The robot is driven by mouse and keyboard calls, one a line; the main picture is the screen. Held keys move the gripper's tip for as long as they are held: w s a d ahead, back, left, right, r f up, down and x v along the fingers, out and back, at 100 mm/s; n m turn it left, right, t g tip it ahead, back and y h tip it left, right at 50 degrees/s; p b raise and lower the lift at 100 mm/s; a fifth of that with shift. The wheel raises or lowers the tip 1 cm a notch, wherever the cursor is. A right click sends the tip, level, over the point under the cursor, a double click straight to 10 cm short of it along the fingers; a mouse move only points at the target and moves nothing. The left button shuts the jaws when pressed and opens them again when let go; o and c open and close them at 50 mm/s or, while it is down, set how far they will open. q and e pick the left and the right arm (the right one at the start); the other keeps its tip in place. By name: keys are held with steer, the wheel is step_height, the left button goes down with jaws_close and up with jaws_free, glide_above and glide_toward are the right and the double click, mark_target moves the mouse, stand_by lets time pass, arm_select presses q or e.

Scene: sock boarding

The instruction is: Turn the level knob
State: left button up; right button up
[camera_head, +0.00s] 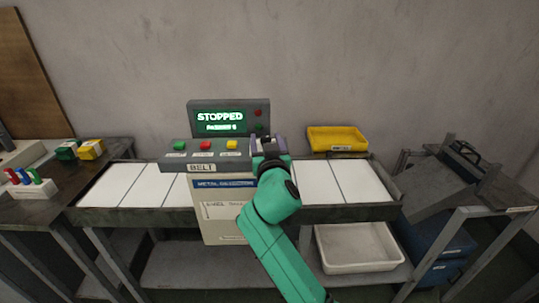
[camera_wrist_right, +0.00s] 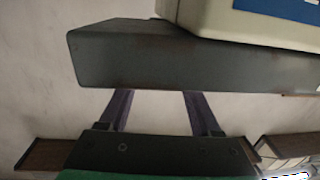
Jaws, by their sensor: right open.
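The control panel (camera_head: 178,159) has green, red and yellow buttons in a row. I cannot make out the level knob; my right gripper and wrist cover the panel's right end. My right gripper (camera_head: 266,141) is at that end, right of the yellow button (camera_head: 231,144). In the right wrist view the gripper (camera_wrist_right: 155,95) has its two fingers spread apart, with nothing seen between them; their tips end at a dark slab (camera_wrist_right: 160,58). My left gripper is out of view.
The belt table (camera_head: 340,213) carries white panels on both sides of the machine. A yellow tray (camera_head: 336,132) stands behind it at right, and a white bin (camera_head: 357,262) sits below.

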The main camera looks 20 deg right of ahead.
steer(key=s+a+b, duration=0.2)
steer(key=s, duration=1.1)
